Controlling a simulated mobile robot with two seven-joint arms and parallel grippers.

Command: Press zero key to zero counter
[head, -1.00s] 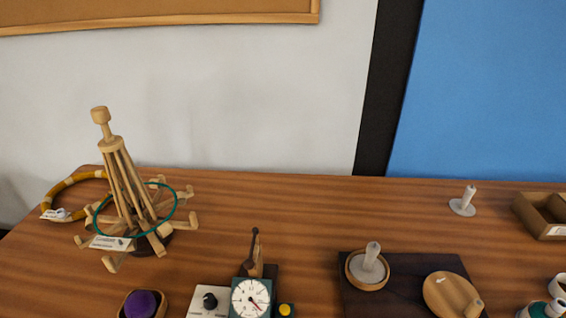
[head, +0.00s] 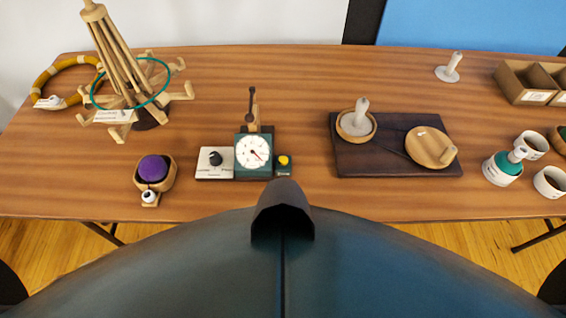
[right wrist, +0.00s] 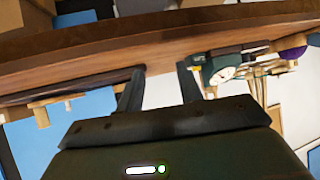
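The counter's dial also shows in the right wrist view (right wrist: 222,74), beyond the fingers. My right gripper (right wrist: 158,80) is open and empty, apart from the counter. Neither gripper shows in the head view; my left gripper is out of view.
A wooden yarn winder (head: 120,75) with a teal ring stands at the back left. A purple ball (head: 153,168) sits in a wooden holder. A dark board (head: 385,165) with wooden dishes lies right of the counter. White cups (head: 550,181) stand far right.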

